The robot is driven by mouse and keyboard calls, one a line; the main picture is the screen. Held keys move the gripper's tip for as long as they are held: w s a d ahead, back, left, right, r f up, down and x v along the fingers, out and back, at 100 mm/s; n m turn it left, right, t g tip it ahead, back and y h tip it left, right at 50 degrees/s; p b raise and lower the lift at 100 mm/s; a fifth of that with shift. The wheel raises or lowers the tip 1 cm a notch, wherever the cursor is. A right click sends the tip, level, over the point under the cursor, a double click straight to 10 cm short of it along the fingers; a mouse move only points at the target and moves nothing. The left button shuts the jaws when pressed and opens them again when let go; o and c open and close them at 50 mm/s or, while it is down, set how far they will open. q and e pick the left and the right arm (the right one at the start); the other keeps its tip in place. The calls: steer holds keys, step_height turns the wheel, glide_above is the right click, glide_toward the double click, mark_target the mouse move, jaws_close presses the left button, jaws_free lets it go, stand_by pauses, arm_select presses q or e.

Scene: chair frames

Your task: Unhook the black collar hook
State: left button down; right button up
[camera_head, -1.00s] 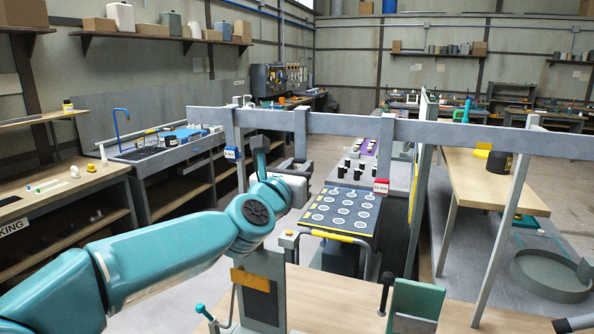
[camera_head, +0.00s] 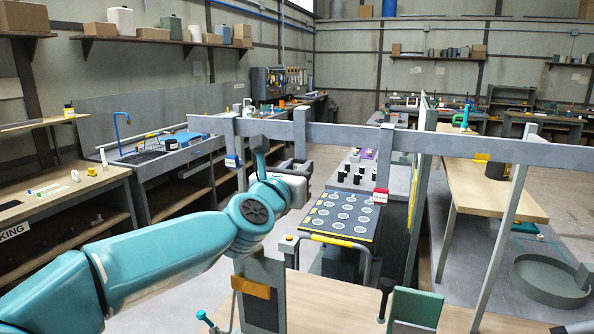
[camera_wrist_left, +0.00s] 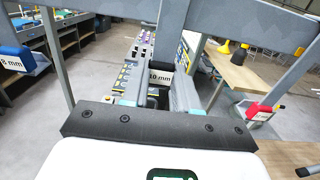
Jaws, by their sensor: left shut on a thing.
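My left gripper (camera_head: 297,166) reaches in from the left to just below the grey crossbeam. In the left wrist view its two grey fingers (camera_wrist_left: 167,95) are shut on a dark piece between them, the black collar hook (camera_wrist_left: 160,92). A tag reading 10 mm (camera_wrist_left: 160,76) shows just beyond the fingertips. In the head view the hook is hidden by my gripper and wrist. I cannot tell whether it still touches the beam. A dark part at the lower right edge (camera_head: 577,325) may belong to my right arm; its jaws cannot be made out.
The grey crossbeam (camera_head: 340,134) spans the view close ahead. A blue 8 mm tag (camera_head: 232,162) hangs left of my gripper and a red 12 mm tag (camera_head: 381,196) right. A panel with ringed holes (camera_head: 343,214) stands beyond. A wooden top (camera_head: 330,300) lies below.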

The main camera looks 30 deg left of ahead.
stand_by(0.4)
arm_select(q)
steer(key=shift+v, duration=1.5)
steer(key=shift+r, duration=0.15)
steer(key=shift+s+d+r, duration=0.15)
steer(key=shift+s+d, duration=0.05)
steer(key=shift+s, duration=0.6)
steer(key=shift+s+d+r, duration=0.2)
steer(key=shift+s, duration=0.65)
steer(key=shift+s+d+r, duration=0.15)
steer(key=shift+s, duration=0.65)
